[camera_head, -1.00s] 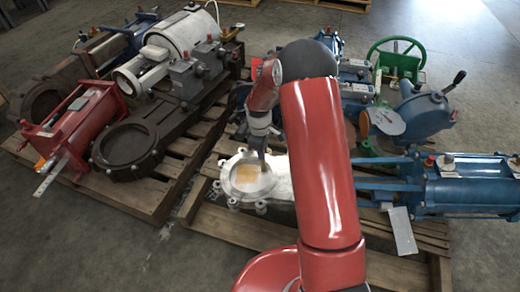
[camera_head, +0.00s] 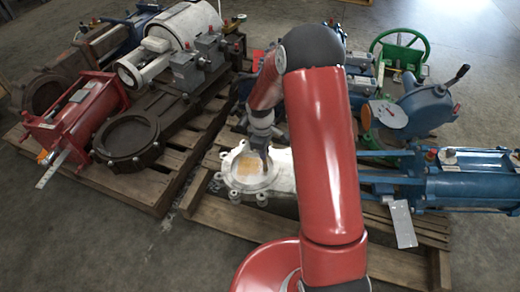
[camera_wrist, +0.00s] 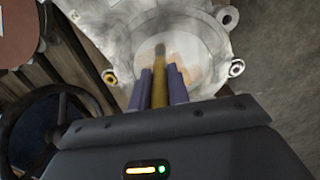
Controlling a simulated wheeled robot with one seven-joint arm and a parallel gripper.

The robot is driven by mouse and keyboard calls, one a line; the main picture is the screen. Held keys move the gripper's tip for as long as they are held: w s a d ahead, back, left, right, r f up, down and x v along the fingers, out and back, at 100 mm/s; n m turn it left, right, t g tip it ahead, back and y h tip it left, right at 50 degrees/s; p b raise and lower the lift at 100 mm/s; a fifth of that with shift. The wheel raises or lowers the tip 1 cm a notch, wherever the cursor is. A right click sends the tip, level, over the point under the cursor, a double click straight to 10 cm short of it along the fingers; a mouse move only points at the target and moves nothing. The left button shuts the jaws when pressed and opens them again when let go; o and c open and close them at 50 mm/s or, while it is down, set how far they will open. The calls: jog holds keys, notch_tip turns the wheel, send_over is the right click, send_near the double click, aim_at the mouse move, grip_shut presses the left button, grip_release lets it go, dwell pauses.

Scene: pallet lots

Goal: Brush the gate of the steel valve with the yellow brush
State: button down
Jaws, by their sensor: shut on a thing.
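The steel valve, with a pale silver body and bolt lugs around its round opening (camera_head: 231,186), lies on the front pallet. Its gate (camera_head: 247,178) is the round face inside, with a tan patch on it. My gripper (camera_head: 262,153) points down over the gate. In the wrist view, the purple fingers of my gripper (camera_wrist: 161,82) are shut on the yellow brush (camera_wrist: 160,75). The brush reaches over the gate (camera_wrist: 190,45), where tan patches show on both sides of it. I cannot tell whether its tip touches the gate.
A blue actuator valve (camera_head: 465,185) lies to the right on the same pallet (camera_head: 225,215). A green handwheel (camera_head: 400,48) and a blue lever valve (camera_head: 425,105) stand behind. A red cylinder valve (camera_head: 75,120) and a dark valve (camera_head: 127,140) lie on the left pallet. The front floor is clear.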

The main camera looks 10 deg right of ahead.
jog(key=a, duration=0.1)
jog(key=s+a, duration=0.1)
jog(key=a, duration=0.1)
jog(key=s+a+b, duration=0.1)
jog(key=a, duration=0.1)
jog(key=shift+s+f, duration=0.25)
dwell(4.5)
